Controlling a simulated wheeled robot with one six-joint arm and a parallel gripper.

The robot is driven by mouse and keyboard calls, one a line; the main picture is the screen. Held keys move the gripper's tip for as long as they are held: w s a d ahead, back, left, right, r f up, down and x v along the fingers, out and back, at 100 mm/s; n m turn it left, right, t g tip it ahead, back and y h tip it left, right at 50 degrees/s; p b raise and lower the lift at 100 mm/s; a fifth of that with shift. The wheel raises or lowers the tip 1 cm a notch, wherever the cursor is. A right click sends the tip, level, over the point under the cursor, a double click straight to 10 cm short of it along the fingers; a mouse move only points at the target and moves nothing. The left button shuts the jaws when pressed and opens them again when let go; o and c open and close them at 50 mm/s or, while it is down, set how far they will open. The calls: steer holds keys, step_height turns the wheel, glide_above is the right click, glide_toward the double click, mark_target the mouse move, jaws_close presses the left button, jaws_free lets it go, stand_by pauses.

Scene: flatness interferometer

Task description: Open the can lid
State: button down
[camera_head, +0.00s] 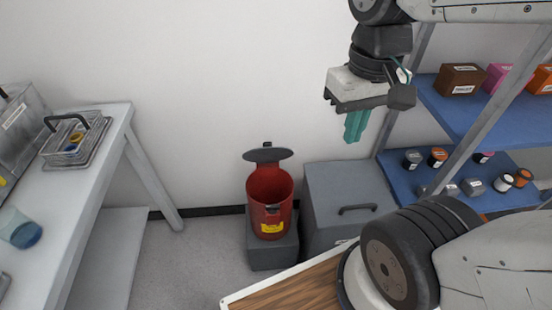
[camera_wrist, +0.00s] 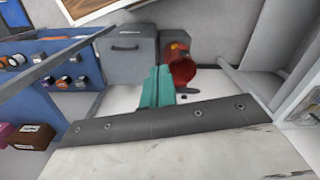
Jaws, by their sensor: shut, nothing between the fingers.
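A red can (camera_head: 270,200) with a yellow label stands on a small grey block against the wall. Its dark lid (camera_head: 267,155) is swung up at the back, and the can's mouth is uncovered. My gripper (camera_head: 354,138) has teal fingers, which are shut and empty. It hangs in the air above and to the right of the can, clear of the lid. In the wrist view the teal fingers (camera_wrist: 157,82) point toward the red can (camera_wrist: 180,66), and a dark piece that may be the lid (camera_wrist: 187,92) shows beside it.
A grey box (camera_head: 346,185) with a black handle stands right of the can. Blue shelves (camera_head: 436,118) with small boxes and jars are at the right. A white bench (camera_head: 100,150) with a basket and a beaker is at the left. Floor is free left of the can.

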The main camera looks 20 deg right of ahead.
steer(key=shift+w+f+m+g, duration=0.7)
steer(key=shift+f+g, duration=0.1)
steer(key=shift+f, duration=0.35)
steer(key=m+t+y, duration=1.2)
steer(key=m+y, duration=0.4)
steer(key=m, duration=1.9)
glide_above(276, 158)
steer(key=s+a, duration=0.2)
steer(key=s, duration=0.3)
steer(key=shift+w+f, duration=0.15)
steer(key=shift+f, duration=8.25)
steer(key=shift+w+f, duration=0.1)
steer(key=shift+f, duration=8.25)
steer(key=shift+d, duration=0.1)
